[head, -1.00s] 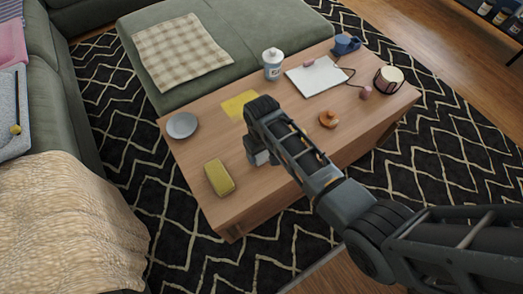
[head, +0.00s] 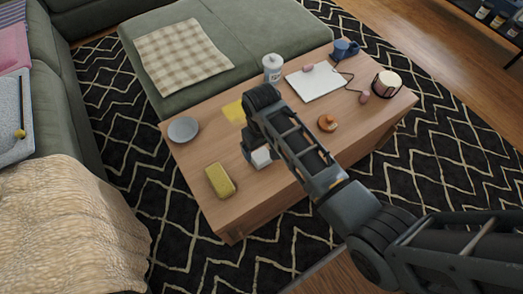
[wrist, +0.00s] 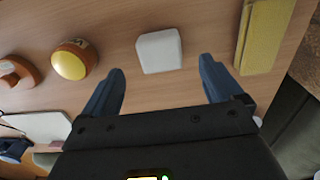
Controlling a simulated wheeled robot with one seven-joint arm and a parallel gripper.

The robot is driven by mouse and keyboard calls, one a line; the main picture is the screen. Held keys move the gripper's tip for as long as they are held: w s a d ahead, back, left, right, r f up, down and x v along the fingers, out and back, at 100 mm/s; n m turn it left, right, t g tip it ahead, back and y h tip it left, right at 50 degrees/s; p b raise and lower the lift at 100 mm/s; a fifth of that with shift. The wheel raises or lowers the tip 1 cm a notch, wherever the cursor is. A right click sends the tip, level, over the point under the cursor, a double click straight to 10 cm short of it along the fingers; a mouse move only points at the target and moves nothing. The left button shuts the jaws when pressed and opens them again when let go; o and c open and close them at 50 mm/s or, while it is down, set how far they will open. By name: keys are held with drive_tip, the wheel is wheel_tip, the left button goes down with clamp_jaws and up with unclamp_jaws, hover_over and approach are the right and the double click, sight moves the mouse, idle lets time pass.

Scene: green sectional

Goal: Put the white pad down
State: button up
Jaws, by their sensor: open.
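The white pad (wrist: 159,51) is a small rounded block lying on the wooden table (head: 205,160). It also shows in the head view (head: 262,157), partly covered by my gripper. My gripper (wrist: 161,66) is open, pointing down at the table, with one finger on each side of the pad's near edge in the wrist view. Clear gaps show between the pad and both fingers, and nothing is held. In the head view my gripper (head: 254,146) is just above the pad, and my arm hides part of the table behind it.
A yellow sponge-like block (head: 220,181) lies left of the pad. A round yellow-topped item (wrist: 70,62) and an orange ring-shaped item (head: 327,122) are on the other side. A grey plate (head: 184,129), white bottle (head: 272,67), notebook (head: 314,84) and blue mug (head: 345,48) stand farther away.

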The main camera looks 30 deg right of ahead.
sight(261, 156)
wheel_tip(261, 156, up, 6)
drive_tip(key=shift+p, duration=0.45)
drive_tip(key=s+f+t, duration=0.2)
drive_tip(key=s+t, duration=0.5)
drive_tip(key=s, duration=1.1)
drive_tip(key=s+r+t, duration=0.4)
drive_tip(key=s+r, duration=0.3)
drive_tip(key=r, duration=0.6)
drive_tip(key=s+r+t, duration=0.4)
drive_tip(key=s+r, duration=0.4)
drive_tip(key=r, duration=0.5)
drive_tip(key=shift+s+r, duration=0.15)
drive_tip(key=shift+r, duration=0.15)
